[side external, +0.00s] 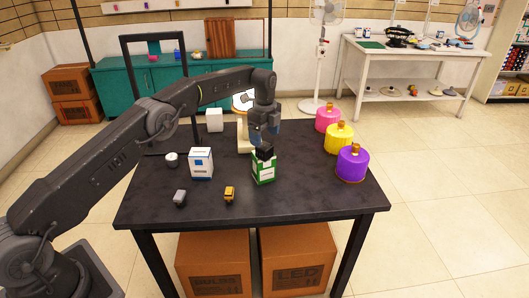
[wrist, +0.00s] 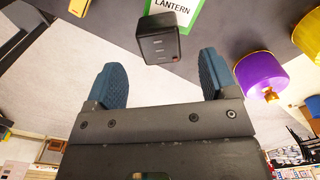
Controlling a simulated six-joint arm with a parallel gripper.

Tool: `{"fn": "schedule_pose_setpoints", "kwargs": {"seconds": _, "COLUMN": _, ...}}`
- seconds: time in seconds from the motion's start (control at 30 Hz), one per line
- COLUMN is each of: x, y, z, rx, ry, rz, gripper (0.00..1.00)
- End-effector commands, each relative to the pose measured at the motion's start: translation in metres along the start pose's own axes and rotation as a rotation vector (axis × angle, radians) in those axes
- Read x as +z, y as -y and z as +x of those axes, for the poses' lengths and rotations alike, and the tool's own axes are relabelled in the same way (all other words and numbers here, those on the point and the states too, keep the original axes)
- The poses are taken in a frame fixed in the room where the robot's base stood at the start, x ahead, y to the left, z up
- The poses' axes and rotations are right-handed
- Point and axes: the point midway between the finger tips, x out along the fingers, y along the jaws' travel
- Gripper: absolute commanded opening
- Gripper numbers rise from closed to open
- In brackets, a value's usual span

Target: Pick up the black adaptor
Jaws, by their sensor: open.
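The black adaptor (wrist: 158,38) shows in the wrist view as a small dark block with slots on one face. It is beyond my fingertips, roughly between them sideways, with a visible gap. In the side external view the adaptor (side external: 264,153) is a dark shape at the top of a green and white box (side external: 264,173); whether it rests on the box or stands in it is unclear. My gripper (side external: 264,134) hangs just above it, fingers pointing down. In the wrist view my gripper (wrist: 162,75) has its two blue fingers wide apart with nothing between them.
Pink (side external: 328,118), yellow (side external: 339,136) and purple (side external: 352,162) lanterns line the right side. The table's front right is clear.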

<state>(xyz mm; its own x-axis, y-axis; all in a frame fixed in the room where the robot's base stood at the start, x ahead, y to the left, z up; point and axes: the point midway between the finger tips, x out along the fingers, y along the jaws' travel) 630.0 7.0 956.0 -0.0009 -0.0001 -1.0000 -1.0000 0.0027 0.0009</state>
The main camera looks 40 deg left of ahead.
Motion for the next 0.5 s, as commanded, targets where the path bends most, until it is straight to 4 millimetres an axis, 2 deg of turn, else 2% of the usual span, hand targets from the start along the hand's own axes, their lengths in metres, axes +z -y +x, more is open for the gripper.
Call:
{"fn": "schedule_pose_setpoints", "kwargs": {"seconds": 0.13, "x": 0.0, "y": -0.001, "z": 0.014, "rx": 0.002, "ry": 0.0, "rz": -0.002, "gripper": 0.79}}
{"fn": "schedule_pose_setpoints", "kwargs": {"seconds": 0.33, "x": 0.0, "y": -0.001, "z": 0.048, "rx": 0.003, "ry": 0.0, "rz": -0.003, "gripper": 0.79}}
{"fn": "schedule_pose_setpoints", "kwargs": {"seconds": 0.5, "x": 0.0, "y": -0.001, "z": 0.062, "rx": 0.0, "ry": 0.0, "rz": -0.003, "gripper": 0.79}}
